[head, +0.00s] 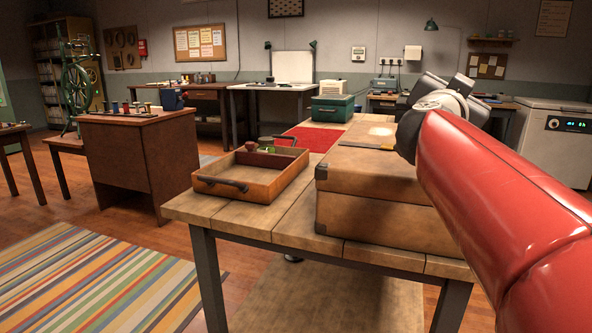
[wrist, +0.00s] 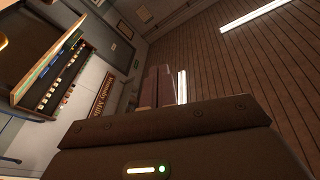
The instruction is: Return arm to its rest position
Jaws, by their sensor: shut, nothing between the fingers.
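My red arm reaches in from the right edge of the head view, raised over the right part of the wooden table (head: 245,223). Its dark wrist is beyond the large tan case (head: 370,180) as seen from here, and hides part of the background. My gripper shows in the wrist view (wrist: 158,88), with its two dark fingers together and nothing between them. The wrist view looks up at a tilt toward the slatted ceiling (wrist: 250,75) and a wall. The gripper appears clear of the table and its things.
A wooden tray (head: 222,194) with a few small items stands left of the case. A red mat (head: 312,138) and a green box (head: 332,108) lie farther back. A brown desk (head: 140,150) stands at left. Striped rug (head: 95,280) and open floor are front left.

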